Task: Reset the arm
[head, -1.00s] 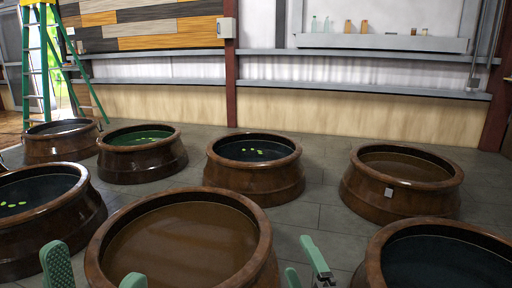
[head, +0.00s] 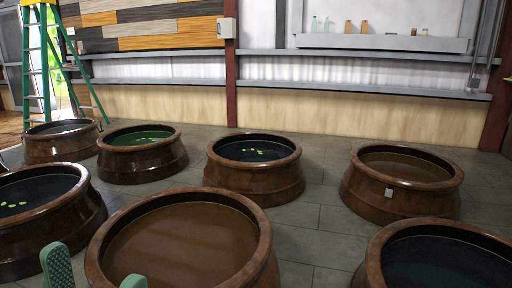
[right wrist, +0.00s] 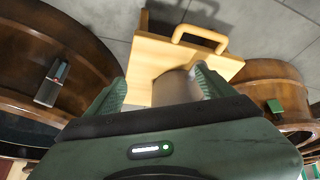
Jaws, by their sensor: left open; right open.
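My left gripper (head: 95,272) shows only its two green fingertips at the bottom left of the head view. They are apart, with nothing visible between them, in front of the brown-filled jar (head: 262,232). My right gripper (right wrist: 160,84) shows in the right wrist view with its green fingers spread apart. A grey rounded thing (right wrist: 175,88) appears between or beyond these fingers; I cannot tell whether they touch it. My right gripper is out of the head view.
Large brown jars stand on the grey tiled floor, including a back-middle jar (head: 255,180) and a right jar (head: 400,208). A green ladder (head: 50,65) stands at the back left. A light wooden carrier with a handle (right wrist: 150,55) lies beyond my right gripper.

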